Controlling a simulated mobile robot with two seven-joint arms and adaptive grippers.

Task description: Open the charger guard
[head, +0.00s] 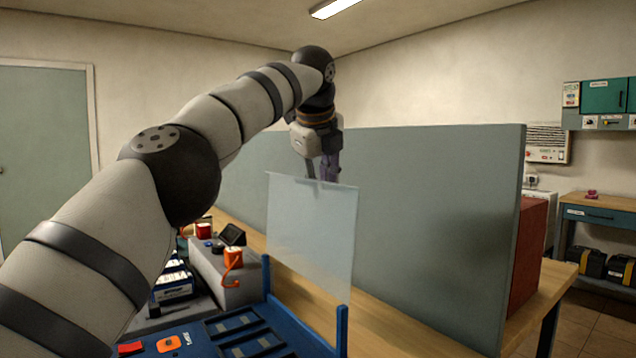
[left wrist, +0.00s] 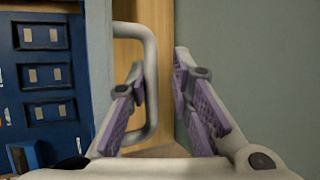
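The charger guard (head: 312,235) is a pale translucent panel standing upright above the blue charger frame (head: 342,325). In the left wrist view, its edge (left wrist: 99,60) is a pale strip with a light grey D-shaped handle (left wrist: 151,75) at its right. My left gripper (head: 322,172) points down at the panel's top edge in the head view. In the left wrist view the same gripper (left wrist: 158,85) is open, its purple-padded fingers apart. The handle's long bar shows between the fingertips, nearer the left finger; contact cannot be told. My right gripper is out of view.
A tall grey-green partition (head: 430,230) stands close behind the guard on the wooden bench (head: 390,325). A grey block with orange items (head: 234,258) and a blue-and-white battery (head: 173,280) are left of the guard. Blue slots (left wrist: 47,75) show in the wrist view.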

